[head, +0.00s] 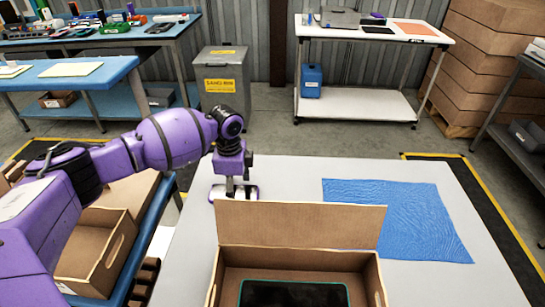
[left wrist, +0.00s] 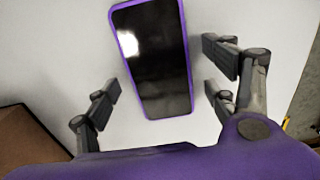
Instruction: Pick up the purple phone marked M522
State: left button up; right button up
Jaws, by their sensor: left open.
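A phone with a purple edge and a dark, shiny screen (left wrist: 155,65) lies face up on the white table in the left wrist view. No M522 marking is readable on it. My left gripper (head: 234,190) is open above the table, behind the carton. In the left wrist view its fingers (left wrist: 162,85) stand on either side of the phone, with gaps to both edges. In the head view the gripper largely hides the phone. My right gripper is not in view.
An open carton (head: 301,224) at the front holds a dark phone with a teal edge (head: 290,296). A blue cloth (head: 395,215) lies on the right of the white table (head: 190,270). Brown cartons (head: 95,250) stand at the left. The table's front right is clear.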

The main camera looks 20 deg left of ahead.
pick_arm(q)
jog(key=c, duration=1.3)
jog(key=shift+r, duration=0.15)
jog(key=shift+c, duration=0.4)
